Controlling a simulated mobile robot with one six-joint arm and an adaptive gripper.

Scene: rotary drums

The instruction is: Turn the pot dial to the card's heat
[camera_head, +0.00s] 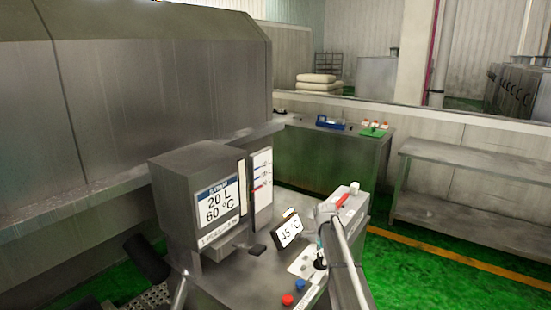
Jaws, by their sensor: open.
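A white card reading 45 °C (289,231) stands tilted on the metal worktop, right of the grey syrup machine.
The syrup machine (217,203) shows 20 L and 60 °C. A red button (287,299) and a blue button (300,286) sit at the worktop's front. A white box (350,198) with a red part stands behind my arm.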

